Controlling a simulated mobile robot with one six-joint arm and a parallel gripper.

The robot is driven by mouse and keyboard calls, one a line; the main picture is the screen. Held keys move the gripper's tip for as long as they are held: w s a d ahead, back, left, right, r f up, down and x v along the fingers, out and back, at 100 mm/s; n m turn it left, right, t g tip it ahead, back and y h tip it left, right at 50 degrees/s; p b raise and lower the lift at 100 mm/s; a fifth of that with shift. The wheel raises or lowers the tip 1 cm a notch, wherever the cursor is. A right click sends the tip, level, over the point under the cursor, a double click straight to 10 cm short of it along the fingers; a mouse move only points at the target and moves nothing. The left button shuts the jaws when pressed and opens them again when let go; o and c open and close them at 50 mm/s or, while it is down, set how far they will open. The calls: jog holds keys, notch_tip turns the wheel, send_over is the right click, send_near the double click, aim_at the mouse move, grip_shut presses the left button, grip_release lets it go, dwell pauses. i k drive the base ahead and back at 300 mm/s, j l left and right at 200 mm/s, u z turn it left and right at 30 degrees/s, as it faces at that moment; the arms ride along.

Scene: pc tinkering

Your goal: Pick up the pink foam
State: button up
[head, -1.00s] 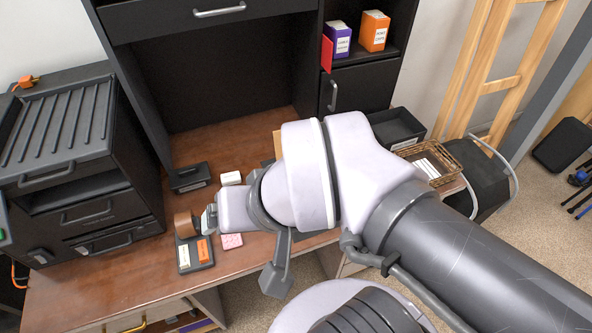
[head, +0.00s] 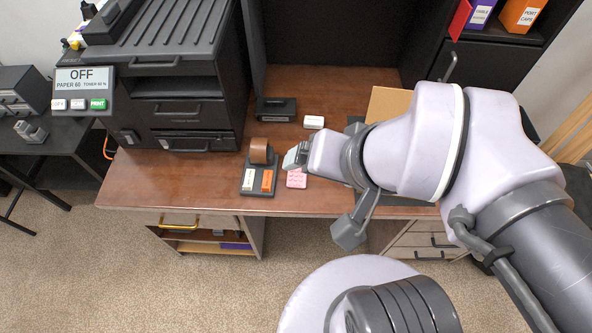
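The pink foam (head: 297,179) is a small pink block with a dimpled top, lying on the brown desk (head: 190,187) near its front edge. My gripper (head: 291,160) is at the end of my arm, just above and behind the foam in the picture. Its fingers are small and mostly hidden by the wrist, so I cannot tell whether they are open or touching the foam. The foam appears to rest on the desk.
A white block (head: 314,122) and a black box (head: 276,109) lie behind. A black printer (head: 184,90) stands at the left. The desk's left front is clear.

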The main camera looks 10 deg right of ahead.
aim_at(296, 179)
jog(key=i+u, duration=0.15)
jog(key=u, duration=0.2)
jog(key=i+u, duration=0.2)
jog(key=u, duration=0.15)
jog(key=l, duration=0.05)
